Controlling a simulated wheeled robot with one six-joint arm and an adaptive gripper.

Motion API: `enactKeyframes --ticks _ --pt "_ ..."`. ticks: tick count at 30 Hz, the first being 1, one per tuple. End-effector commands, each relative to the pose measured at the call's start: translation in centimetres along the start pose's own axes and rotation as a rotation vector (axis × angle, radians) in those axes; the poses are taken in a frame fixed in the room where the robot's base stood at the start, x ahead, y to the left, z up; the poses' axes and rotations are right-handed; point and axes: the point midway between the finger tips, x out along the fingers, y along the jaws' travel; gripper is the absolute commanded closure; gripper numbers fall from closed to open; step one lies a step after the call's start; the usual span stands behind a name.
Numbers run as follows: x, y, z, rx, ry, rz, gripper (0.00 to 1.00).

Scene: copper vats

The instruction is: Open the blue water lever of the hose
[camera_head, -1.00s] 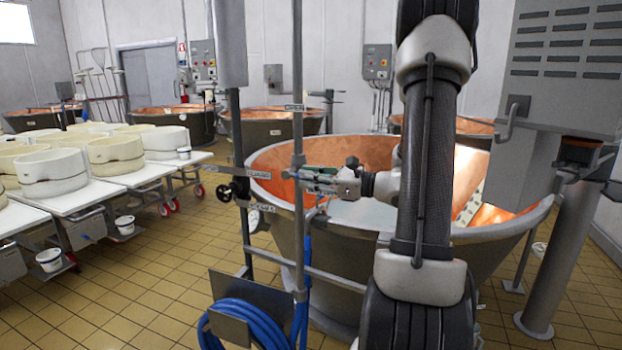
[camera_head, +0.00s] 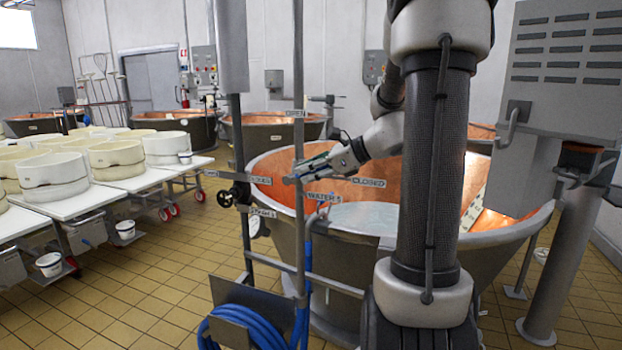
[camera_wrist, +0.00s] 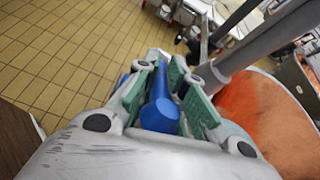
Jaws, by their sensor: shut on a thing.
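The blue water lever (camera_wrist: 160,108) lies between the green-padded fingers of my gripper (camera_wrist: 166,88) in the wrist view, with its blue handle pointing back toward the palm. My gripper is shut on it. In the head view my gripper (camera_head: 312,168) is beside the upright grey pipe (camera_head: 299,235), angled down to the left, above the "WATER" label (camera_head: 323,196). The lever is mostly hidden by the fingers there. The blue hose (camera_head: 243,325) hangs coiled at the lower part of the pipe stand.
An "OPEN" label (camera_head: 294,113) is higher on the pipe, and a "CLOSED" label (camera_head: 369,182) is to the right. A large copper vat (camera_head: 345,262) stands directly behind. A black valve wheel (camera_head: 225,198) is left of the pipe. White tables with moulds (camera_head: 118,165) stand further left.

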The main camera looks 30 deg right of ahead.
Motion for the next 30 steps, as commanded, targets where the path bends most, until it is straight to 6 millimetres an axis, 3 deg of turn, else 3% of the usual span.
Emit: enactKeyframes --ticks 15,30 --pt "1.1 -0.6 3.6 -0.012 0.474 0.097 1.00" --pt "3.0 -1.1 5.7 -0.006 0.897 0.180 1.00"
